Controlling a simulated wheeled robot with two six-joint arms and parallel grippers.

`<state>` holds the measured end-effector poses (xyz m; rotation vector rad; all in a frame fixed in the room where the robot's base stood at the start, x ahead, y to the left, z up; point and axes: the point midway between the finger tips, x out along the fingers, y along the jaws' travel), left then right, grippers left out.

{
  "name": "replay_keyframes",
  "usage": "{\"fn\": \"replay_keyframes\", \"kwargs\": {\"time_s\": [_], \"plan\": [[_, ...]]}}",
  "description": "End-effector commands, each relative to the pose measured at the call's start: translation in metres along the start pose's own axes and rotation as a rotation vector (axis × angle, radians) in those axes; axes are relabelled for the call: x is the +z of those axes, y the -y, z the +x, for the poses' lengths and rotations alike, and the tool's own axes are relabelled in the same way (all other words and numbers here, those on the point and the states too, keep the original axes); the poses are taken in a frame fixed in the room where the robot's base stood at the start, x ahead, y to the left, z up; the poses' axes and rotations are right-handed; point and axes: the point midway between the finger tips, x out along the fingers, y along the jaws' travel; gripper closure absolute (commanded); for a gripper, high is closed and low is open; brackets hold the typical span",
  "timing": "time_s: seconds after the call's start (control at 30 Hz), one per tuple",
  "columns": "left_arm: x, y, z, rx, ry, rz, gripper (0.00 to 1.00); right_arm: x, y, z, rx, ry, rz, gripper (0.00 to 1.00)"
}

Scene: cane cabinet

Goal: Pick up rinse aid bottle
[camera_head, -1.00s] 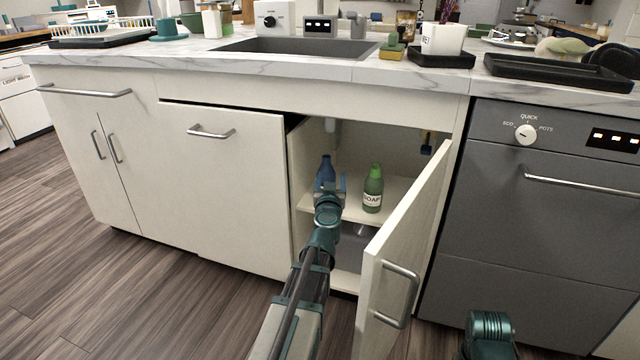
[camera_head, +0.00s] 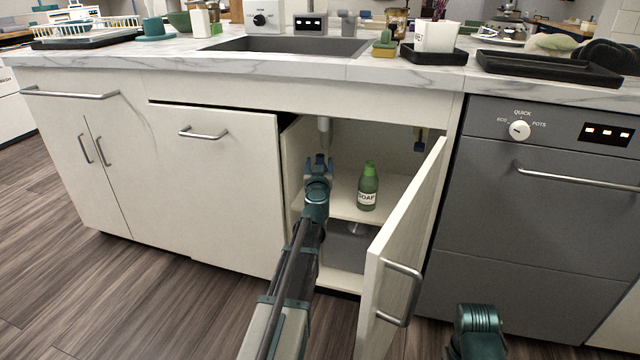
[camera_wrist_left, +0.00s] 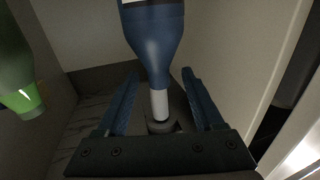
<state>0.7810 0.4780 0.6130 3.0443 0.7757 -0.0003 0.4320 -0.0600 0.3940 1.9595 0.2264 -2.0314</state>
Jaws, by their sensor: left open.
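A blue bottle (camera_wrist_left: 157,38) with a white neck, likely the rinse aid bottle, fills the top middle of the left wrist view. Its neck points down in that picture, between my open left fingers (camera_wrist_left: 158,78), with a gap on each side. In the head view my left gripper (camera_head: 318,165) reaches into the open sink cabinet above the shelf and hides most or all of the blue bottle. A green soap bottle (camera_head: 367,188) stands upright on the shelf to the right; part of a green bottle (camera_wrist_left: 20,75) also shows in the left wrist view. My right gripper is out of view.
The open cabinet door (camera_head: 402,250) stands to the right of my left arm, and the cabinet's side wall is close on the left. A pipe (camera_head: 324,130) hangs above the gripper. The countertop (camera_head: 300,68) lies overhead.

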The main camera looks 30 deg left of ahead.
Motion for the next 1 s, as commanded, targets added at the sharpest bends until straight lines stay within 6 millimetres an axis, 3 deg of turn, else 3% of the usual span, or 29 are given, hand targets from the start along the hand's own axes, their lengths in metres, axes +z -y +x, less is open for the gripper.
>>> {"fn": "replay_keyframes", "kwargs": {"time_s": [0.27,0.63,0.87,1.0], "plan": [[0.000,0.000,0.010,0.001,0.000,0.000,0.31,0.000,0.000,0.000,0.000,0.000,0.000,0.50],[0.001,-0.002,0.057,0.001,0.000,0.000,0.31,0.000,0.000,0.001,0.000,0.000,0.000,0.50],[0.001,-0.002,0.058,0.001,0.000,0.000,0.31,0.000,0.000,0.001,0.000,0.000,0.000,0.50],[0.001,-0.002,0.058,0.001,0.000,0.000,0.53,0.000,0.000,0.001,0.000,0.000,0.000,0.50]]}}
